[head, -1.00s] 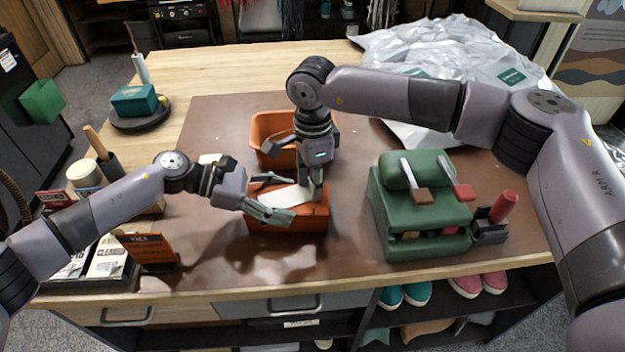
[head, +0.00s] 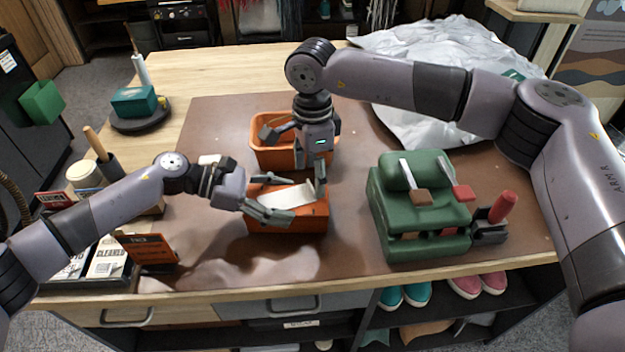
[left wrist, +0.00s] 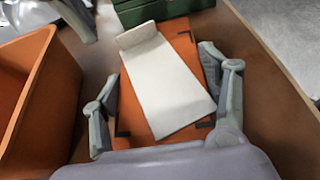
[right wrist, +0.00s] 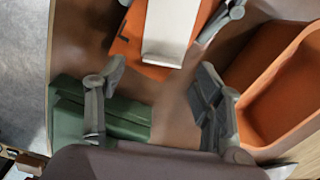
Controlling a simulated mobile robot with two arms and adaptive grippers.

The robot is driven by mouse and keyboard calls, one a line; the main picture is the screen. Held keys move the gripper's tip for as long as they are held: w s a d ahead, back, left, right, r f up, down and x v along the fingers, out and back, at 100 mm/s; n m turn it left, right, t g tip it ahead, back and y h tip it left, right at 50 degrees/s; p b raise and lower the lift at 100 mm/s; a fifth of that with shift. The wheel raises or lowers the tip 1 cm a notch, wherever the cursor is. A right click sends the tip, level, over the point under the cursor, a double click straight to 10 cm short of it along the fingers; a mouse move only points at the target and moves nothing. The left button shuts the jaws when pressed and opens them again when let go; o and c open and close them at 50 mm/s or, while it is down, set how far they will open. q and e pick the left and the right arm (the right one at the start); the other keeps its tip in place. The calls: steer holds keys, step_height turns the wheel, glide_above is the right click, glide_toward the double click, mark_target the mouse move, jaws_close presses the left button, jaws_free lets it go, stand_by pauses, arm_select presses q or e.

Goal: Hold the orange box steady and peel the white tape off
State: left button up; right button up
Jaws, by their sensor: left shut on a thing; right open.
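The orange box (head: 305,218) lies on the brown mat in front of the orange bin. The white tape (head: 285,196) runs along its top, and its end near my right gripper bends upward; this shows in the left wrist view (left wrist: 165,85). My left gripper (head: 272,199) is shut on the box, one finger on each side, as the left wrist view shows (left wrist: 163,100). My right gripper (head: 308,170) is open above the far right end of the box. In the right wrist view its fingers are apart and empty, with the tape (right wrist: 170,30) beyond them.
The open orange bin (head: 262,125) stands just behind the box. A small orange sign (head: 150,250) and cleaner packs stand at left. The mat (head: 215,275) in front is clear.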

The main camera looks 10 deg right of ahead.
arm_select(q)
steer(key=shift+s+f, duration=0.2)
steer(key=shift+f, duration=0.25)
arm_select(e)
step_height(320, 180, up, 9)
arm_select(q)
steer(key=o, duration=1)
steer(key=shift+c, duration=0.2)
steer(key=o, duration=0.4)
steer(key=shift+w+r, duration=0.1)
steer(key=shift+w, duration=0.05)
arm_select(e)
steer(key=shift+w+f, duration=0.1)
arm_select(q)
steer(key=shift+w+r, duration=0.1)
steer(key=shift+a, duration=0.1)
steer(key=shift+a+r, duration=0.15)
steer(key=shift+a, duration=0.05)
steer(key=v, duration=1.1)
steer(key=shift+a, duration=0.2)
